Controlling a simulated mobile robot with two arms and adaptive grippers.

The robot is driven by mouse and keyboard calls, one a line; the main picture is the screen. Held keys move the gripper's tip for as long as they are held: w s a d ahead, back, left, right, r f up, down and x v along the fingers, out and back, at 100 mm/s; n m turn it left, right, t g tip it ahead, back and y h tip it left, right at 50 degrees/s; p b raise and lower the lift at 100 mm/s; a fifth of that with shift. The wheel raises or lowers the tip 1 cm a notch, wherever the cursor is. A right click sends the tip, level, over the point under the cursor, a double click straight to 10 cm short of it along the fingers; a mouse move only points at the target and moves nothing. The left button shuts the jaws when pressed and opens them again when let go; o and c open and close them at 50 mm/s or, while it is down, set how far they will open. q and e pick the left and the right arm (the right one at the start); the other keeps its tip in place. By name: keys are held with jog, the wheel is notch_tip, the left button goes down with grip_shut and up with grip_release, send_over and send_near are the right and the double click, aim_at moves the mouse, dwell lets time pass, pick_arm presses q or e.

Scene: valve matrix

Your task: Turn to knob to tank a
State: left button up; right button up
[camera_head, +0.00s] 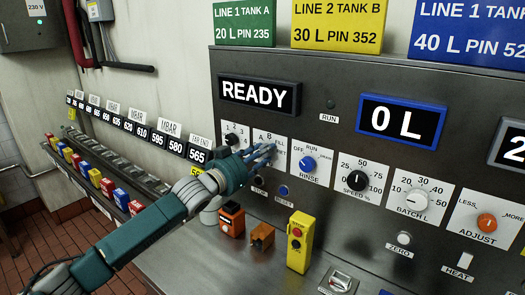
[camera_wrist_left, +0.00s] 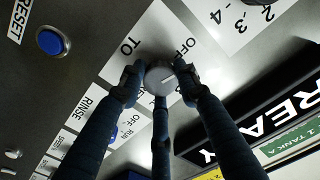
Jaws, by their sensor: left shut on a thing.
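My left gripper (camera_head: 264,153) reaches in from the left to the control panel, at a white plate (camera_head: 267,137) lettered A and B. In the head view its fingers hide the knob there. In the left wrist view the fingers are shut around a round grey knob (camera_wrist_left: 159,76) with a white pointer line. The plate beside it there shows "TO" and "OFF" lettering, partly covered by the fingers. The green Tank A sign (camera_head: 243,24) stands on top of the panel. My right gripper is not in view.
Right of the gripper are a blue rinse knob (camera_head: 307,164), a black speed knob (camera_head: 357,181) and a batch knob (camera_head: 414,201). A display (camera_head: 260,93) reads READY; another (camera_head: 401,121) reads 0 L. A yellow box (camera_head: 299,243) stands on the metal ledge below.

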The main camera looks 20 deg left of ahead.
pick_arm(q)
jog(key=shift+f+m+p, duration=0.15)
jog(key=shift+m+p, duration=0.4)
jog(key=shift+m, duration=0.8)
jog(key=shift+f+m+p, duration=0.15)
jog(key=shift+m+p, duration=0.4)
jog(key=shift+m, duration=0.8)
jog(key=o, duration=1.1)
jog(key=shift+a, duration=0.1)
jog(key=shift+o, duration=0.2)
jog(key=shift+r, duration=0.1)
jog(key=v, duration=1.2)
